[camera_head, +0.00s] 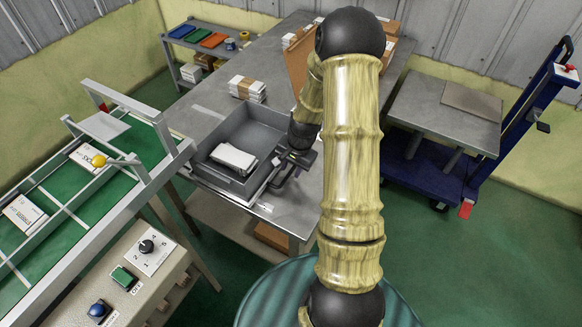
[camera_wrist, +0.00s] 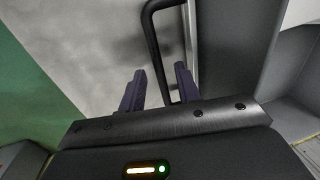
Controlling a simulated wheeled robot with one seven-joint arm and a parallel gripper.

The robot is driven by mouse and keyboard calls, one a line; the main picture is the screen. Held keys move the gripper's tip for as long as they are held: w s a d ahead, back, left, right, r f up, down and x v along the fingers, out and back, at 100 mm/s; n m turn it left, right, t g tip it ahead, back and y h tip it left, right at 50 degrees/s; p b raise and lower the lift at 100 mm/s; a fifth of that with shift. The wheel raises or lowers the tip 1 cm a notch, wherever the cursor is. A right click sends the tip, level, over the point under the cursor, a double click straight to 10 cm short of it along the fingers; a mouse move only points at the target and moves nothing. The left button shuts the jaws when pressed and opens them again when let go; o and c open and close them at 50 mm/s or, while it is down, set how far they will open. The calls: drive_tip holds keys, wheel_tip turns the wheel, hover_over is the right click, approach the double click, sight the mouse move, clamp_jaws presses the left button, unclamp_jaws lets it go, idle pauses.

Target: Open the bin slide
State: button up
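The grey bin (camera_head: 209,133) sits on the steel table, with a white packet (camera_head: 233,158) inside it. My gripper (camera_head: 277,183) is low at the bin's front right corner in the head view. In the wrist view a black U-shaped handle (camera_wrist: 152,42) stands in front of a grey panel. One bar of the handle runs down between the two dark fingers of my gripper (camera_wrist: 159,80). The fingers are apart, with a gap visible on both sides of the bar. What the handle joins onto at its lower end is hidden by the gripper body.
The steel table (camera_head: 205,95) carries white packets (camera_head: 247,88) behind the bin and cardboard at the back. A green conveyor (camera_head: 60,190) with a control box (camera_head: 135,270) is at left. A blue cart (camera_head: 425,165) stands at right.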

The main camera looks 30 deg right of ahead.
drive_tip(key=shift+a, duration=0.1)
wheel_tip(320, 180, up, 17)
drive_tip(key=s+d, duration=0.2)
drive_tip(key=shift+s, duration=0.25)
idle(0.3)
drive_tip(key=shift+s, duration=0.1)
drive_tip(key=s+a+r+n+p, duration=0.2)
drive_tip(key=s+a+n, duration=0.3)
drive_tip(key=a, duration=0.2)
drive_tip(key=s+a+r+n+h+p, duration=0.1)
drive_tip(key=s+a+r+n+p, duration=0.2)
drive_tip(key=s+a+n, duration=0.3)
drive_tip(key=shift+s+a+r+t, duration=0.25)
drive_tip(key=shift+a+r+t, duration=0.15)
drive_tip(key=shift+a, duration=0.2)
